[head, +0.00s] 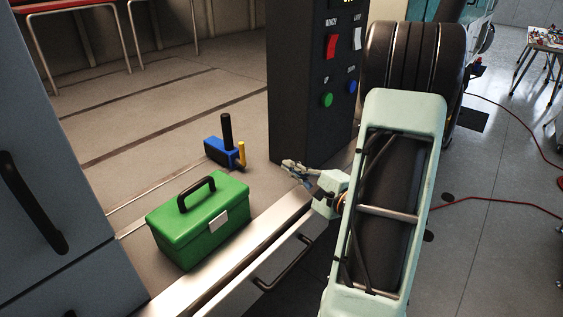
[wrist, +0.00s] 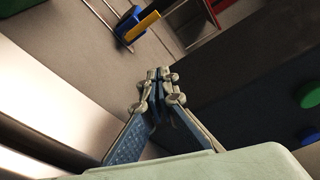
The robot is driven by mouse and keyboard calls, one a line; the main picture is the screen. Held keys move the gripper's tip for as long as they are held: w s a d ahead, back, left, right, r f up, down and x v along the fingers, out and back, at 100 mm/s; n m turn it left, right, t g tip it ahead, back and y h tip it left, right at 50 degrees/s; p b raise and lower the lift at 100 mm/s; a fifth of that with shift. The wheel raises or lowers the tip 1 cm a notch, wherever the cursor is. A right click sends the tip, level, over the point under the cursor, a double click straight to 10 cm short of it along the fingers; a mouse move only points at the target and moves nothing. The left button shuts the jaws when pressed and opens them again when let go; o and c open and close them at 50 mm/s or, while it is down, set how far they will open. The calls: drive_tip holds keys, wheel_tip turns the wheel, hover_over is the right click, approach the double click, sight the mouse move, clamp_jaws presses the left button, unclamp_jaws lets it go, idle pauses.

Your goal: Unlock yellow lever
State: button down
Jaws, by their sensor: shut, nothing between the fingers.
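The yellow lever (head: 241,154) is a short upright stick on the right end of a blue block (head: 220,151), beside a taller black handle (head: 227,128). In the wrist view the yellow lever (wrist: 142,26) and the blue block (wrist: 126,18) show at the top, ahead of the fingers. My gripper (head: 288,167) is to the right of and nearer than the lever, over the edge of the worktop and apart from it. In the wrist view my gripper's fingertips (wrist: 160,73) are together, with nothing between them.
A green toolbox (head: 199,220) stands on the worktop in front of the blue block. A dark control panel (head: 311,80) with red and white switches and green and blue buttons rises behind my gripper. A drawer handle (head: 283,264) juts out below. The worktop left of the block is clear.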

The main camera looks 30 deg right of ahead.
drive_tip(key=w, duration=0.2)
drive_tip(key=w+a, duration=0.1)
drive_tip(key=w, duration=0.4)
drive_tip(key=shift+w+a+f, duration=0.2)
drive_tip(key=shift+w+f, duration=0.05)
drive_tip(key=shift+w+a+r, duration=0.25)
drive_tip(key=shift+w+a, duration=0.65)
drive_tip(key=shift+w+a+r, duration=0.15)
drive_tip(key=shift+w+a, duration=0.3)
drive_tip(key=shift+a, duration=0.15)
drive_tip(key=shift+s+a+n+b, duration=0.15)
drive_tip(key=shift+a+n+b, duration=0.25)
drive_tip(key=shift+n+b, duration=0.75)
drive_tip(key=shift+s+a+r+n+t, duration=0.1)
drive_tip(key=shift+a+r+n+t, duration=0.1)
drive_tip(key=shift+n+t, duration=0.15)
drive_tip(key=shift+s+a+r, duration=0.1)
drive_tip(key=shift+a, duration=0.3)
